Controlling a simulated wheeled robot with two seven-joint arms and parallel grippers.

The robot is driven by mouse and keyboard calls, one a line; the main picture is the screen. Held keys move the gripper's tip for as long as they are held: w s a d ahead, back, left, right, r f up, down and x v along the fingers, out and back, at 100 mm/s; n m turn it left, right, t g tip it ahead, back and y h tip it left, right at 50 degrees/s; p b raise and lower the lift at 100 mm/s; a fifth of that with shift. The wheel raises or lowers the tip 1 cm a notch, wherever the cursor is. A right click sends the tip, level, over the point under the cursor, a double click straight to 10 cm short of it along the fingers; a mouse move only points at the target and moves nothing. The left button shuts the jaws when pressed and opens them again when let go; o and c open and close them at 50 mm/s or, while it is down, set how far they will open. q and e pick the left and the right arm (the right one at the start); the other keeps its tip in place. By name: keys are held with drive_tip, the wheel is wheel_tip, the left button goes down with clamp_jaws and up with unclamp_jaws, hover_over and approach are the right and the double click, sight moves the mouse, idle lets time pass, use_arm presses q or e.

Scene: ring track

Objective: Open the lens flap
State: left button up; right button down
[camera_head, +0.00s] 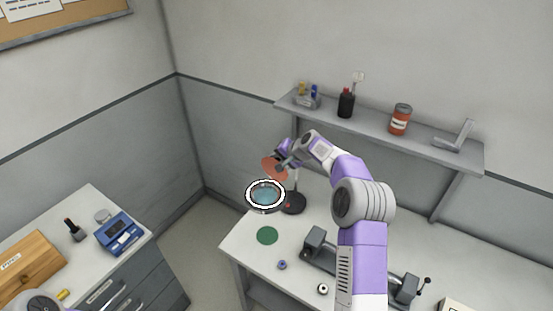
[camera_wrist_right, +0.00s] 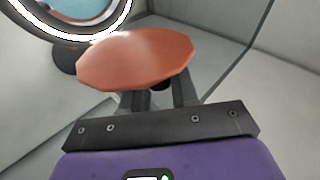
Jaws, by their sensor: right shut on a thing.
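The magnifier lens (camera_head: 265,195) has a white lit ring and a bluish glass, and stands on a dark round base (camera_head: 293,203) on the workbench. The orange-red lens flap (camera_head: 273,167) is raised and tilted up at the back edge of the ring, so the glass shows clear. My right gripper (camera_head: 284,164) is shut on the flap's edge. In the right wrist view the flap (camera_wrist_right: 135,57) extends from between the fingers (camera_wrist_right: 160,98), with the lens ring (camera_wrist_right: 75,36) behind it at upper left. My left gripper is not in view.
A green disc (camera_head: 267,236) and small rings lie on the workbench, with a dark device (camera_head: 318,250) partly behind my right arm. A wall shelf (camera_head: 380,127) with a red jar (camera_head: 400,119) is behind. A drawer cabinet with a blue device (camera_head: 120,234) stands at left.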

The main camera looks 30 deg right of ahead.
drive_tip(key=shift+d, duration=0.2)
drive_tip(key=c, duration=1.3)
unclamp_jaws()
drive_tip(key=o, duration=0.3)
drive_tip(key=shift+w+f, duration=0.15)
drive_tip(key=b+v, duration=0.1)
drive_tip(key=v, duration=0.6)
drive_tip(key=shift+s+d, duration=0.1)
drive_tip(key=shift+s, duration=0.15)
